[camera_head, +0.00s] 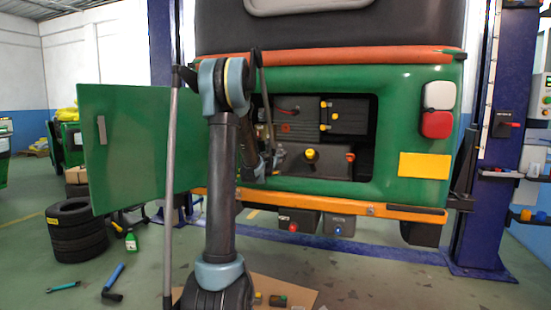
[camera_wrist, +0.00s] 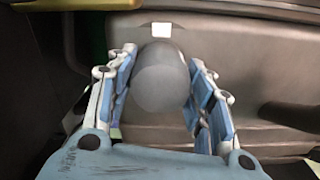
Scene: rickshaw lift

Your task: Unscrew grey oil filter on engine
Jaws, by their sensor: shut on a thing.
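The grey oil filter (camera_wrist: 160,80) is a dark grey rounded cylinder in the middle of the wrist view, against the dark engine (camera_wrist: 240,60). My gripper (camera_wrist: 162,62) is shut on it, with blue-padded fingers along its left and right sides. In the head view, my arm reaches into the open rear compartment of the green rickshaw (camera_head: 420,84), and my gripper (camera_head: 266,166) is at the engine's left side. The engine (camera_head: 318,163) shows yellow and orange caps there. The filter cannot be made out in the head view, where my arm blocks that area.
The open green door (camera_head: 135,145) stands left of my arm. Blue lift posts (camera_head: 490,200) flank the rickshaw. An orange bumper (camera_head: 350,207) runs below the opening. Stacked tyres (camera_head: 76,232), a green bottle (camera_head: 131,240) and a blue-handled tool (camera_head: 113,280) are on the floor at left.

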